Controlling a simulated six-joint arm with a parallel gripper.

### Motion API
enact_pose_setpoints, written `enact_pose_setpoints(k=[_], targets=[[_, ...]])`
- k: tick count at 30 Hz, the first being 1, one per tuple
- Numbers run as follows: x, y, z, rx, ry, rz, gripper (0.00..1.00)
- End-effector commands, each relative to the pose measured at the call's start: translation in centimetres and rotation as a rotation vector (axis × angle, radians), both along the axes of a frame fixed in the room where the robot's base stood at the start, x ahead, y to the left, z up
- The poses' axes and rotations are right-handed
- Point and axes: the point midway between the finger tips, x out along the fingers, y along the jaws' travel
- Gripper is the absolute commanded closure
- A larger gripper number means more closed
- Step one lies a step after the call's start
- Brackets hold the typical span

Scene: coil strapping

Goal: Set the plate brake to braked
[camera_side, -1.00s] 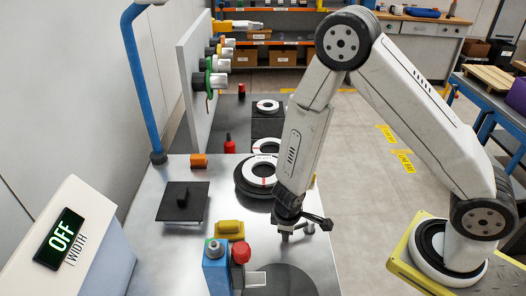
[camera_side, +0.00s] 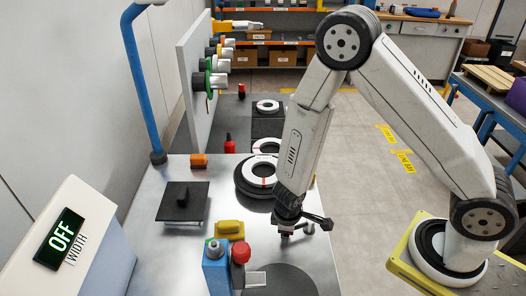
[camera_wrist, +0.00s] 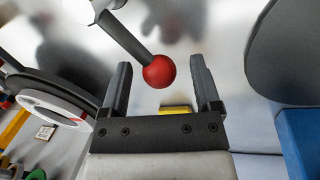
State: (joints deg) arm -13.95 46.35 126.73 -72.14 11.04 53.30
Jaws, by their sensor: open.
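In the wrist view a dark grey lever with a red ball knob (camera_wrist: 159,72) comes in from a light hub at the top. The knob shows between the two dark fingertips of my gripper (camera_wrist: 160,82), with a gap on each side. My gripper (camera_side: 296,228) is open and points down over the metal bench in the side view. The lever cannot be made out clearly there behind my gripper. No marking shows which brake position the lever is in. A dark round plate (camera_side: 262,178) with a white ring stands behind my gripper; it also shows in the wrist view (camera_wrist: 50,105).
A blue box (camera_side: 215,268) with a green button stands at the bench front, beside a red knob (camera_side: 240,252) and a yellow block (camera_side: 229,229). A dark flat disc (camera_side: 285,280) lies to their right. A display (camera_side: 62,238) reads OFF.

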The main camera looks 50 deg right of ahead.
Motion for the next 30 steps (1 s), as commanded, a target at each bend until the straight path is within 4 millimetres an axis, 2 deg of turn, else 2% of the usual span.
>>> enact_pose_setpoints(k=[14,30], targets=[[-0.1,0.3,2.0,-0.001,-0.003,0.000,0.19],[-0.6,1.0,6.0,-0.001,-0.003,-0.001,0.19]])
